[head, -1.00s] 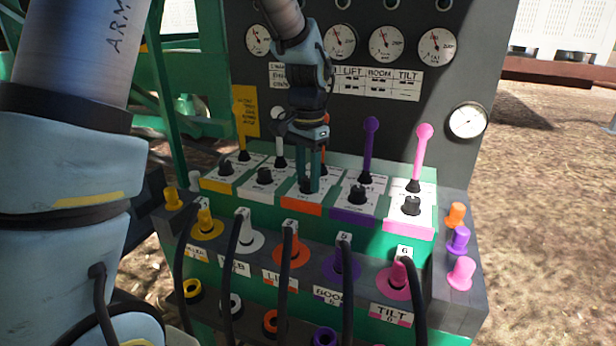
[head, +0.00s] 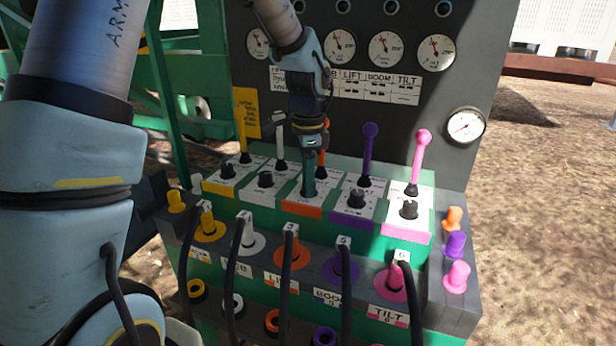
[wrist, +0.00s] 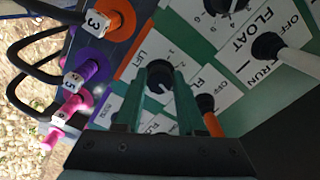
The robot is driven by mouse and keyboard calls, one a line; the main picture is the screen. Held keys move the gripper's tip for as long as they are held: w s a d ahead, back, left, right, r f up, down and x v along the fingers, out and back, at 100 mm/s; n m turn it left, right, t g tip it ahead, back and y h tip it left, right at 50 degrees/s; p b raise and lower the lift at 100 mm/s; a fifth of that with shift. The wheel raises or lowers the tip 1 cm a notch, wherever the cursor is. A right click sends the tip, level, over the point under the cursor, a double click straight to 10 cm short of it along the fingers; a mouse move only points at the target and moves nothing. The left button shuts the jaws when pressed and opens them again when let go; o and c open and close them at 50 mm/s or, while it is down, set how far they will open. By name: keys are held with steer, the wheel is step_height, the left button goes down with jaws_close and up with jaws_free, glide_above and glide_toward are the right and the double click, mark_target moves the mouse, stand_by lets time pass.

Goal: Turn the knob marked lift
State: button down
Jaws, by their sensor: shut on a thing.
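The knob marked lift is a black round knob with a pale pointer line (wrist: 159,72) in the wrist view. It sits on a white panel plate marked LIFT, with an orange front label (head: 302,208) in the head view. My gripper (head: 308,192) points down at this plate, its green fingers shut on the knob, one on each side. The wrist view also shows the gripper (wrist: 162,82) around the knob. In the head view the fingers hide most of the knob. The orange lever (head: 322,150) stands behind the fingers.
Black knobs stand close by on the purple (head: 357,198), pink (head: 409,209) and white (head: 265,180) plates. A purple lever (head: 369,152) and a pink lever (head: 420,160) rise behind. Cables hang from coloured plugs in front. A dark gauge panel (head: 480,65) stands behind.

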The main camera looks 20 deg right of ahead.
steer(key=shift+m, duration=0.6)
steer(key=c, duration=0.5)
jaws_free()
steer(key=shift+r, duration=0.15)
step_height(320, 180, up, 11)
steer(key=b, duration=0.1)
steer(key=shift+f, duration=0.2)
steer(key=s+a+f+n, duration=0.1)
steer(key=a+f+n, duration=0.2)
steer(key=a+n, duration=0.4)
steer(key=s+a+f+n+t, duration=0.1)
steer(key=a+f+n, duration=0.2)
steer(key=a, duration=1)
steer(key=s+a+f+n, duration=0.2)
steer(key=a+f+n, duration=0.2)
steer(key=a+n, duration=0.6)
steer(key=shift+n+t, duration=0.3)
